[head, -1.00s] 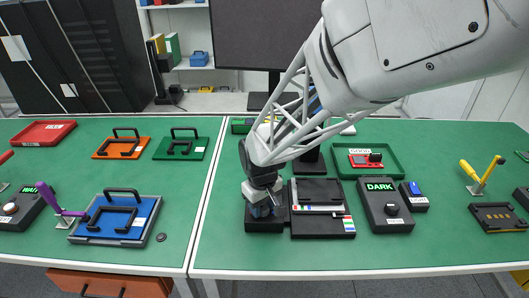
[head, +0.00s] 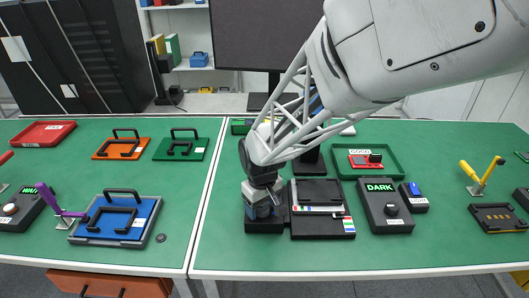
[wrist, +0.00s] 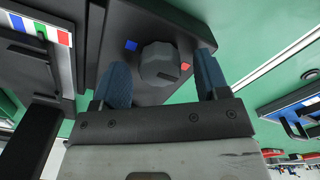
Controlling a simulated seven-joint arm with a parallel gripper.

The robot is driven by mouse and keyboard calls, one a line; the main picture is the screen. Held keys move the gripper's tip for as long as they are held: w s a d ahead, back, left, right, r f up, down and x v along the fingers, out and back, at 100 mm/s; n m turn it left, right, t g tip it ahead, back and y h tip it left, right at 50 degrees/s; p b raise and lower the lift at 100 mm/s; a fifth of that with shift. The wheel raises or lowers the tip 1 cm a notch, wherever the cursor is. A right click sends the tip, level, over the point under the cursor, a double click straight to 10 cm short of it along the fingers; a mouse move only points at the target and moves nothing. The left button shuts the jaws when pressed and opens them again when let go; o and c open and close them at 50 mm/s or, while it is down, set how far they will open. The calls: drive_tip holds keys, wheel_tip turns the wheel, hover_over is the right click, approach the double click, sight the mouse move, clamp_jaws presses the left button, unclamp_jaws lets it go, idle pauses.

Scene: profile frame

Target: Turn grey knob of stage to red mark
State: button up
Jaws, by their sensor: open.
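The grey knob (wrist: 158,62) stands on the dark base of the stage (wrist: 140,22) in the wrist view. It is faceted, with a short dark line on its lower side. A blue mark (wrist: 131,45) is at its upper left and a red mark (wrist: 185,67) at its right. My gripper (wrist: 161,78) is open, with one blue finger on each side of the knob and a visible gap to it on both sides. In the head view my gripper (head: 262,205) is low over the stage (head: 264,227) and hides the knob.
A black panel with coloured strips (head: 322,224) adjoins the stage on the right. Beyond it is a dark box labelled DARK (head: 384,207). A green tray (head: 398,171) lies behind. The green table (head: 222,240) is clear left of the stage.

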sight(264, 207)
drive_tip(key=shift+r, duration=3.75)
drive_tip(key=shift+s+d+r, duration=0.1)
drive_tip(key=shift+d+r, duration=0.1)
drive_tip(key=shift+d, duration=0.05)
drive_tip(key=s+d+r+m+t, duration=0.1)
drive_tip(key=s+d+r+m, duration=0.2)
drive_tip(key=s+d, duration=0.6)
drive_tip(key=s+d+r+m+t, duration=0.1)
drive_tip(key=s+d+r+m, duration=0.3)
drive_tip(key=s+d+r, duration=0.3)
drive_tip(key=s+d, duration=0.3)
drive_tip(key=shift+s+d+m+t, duration=0.2)
drive_tip(key=shift+s+m+t, duration=0.05)
drive_tip(key=shift+m+t, duration=0.05)
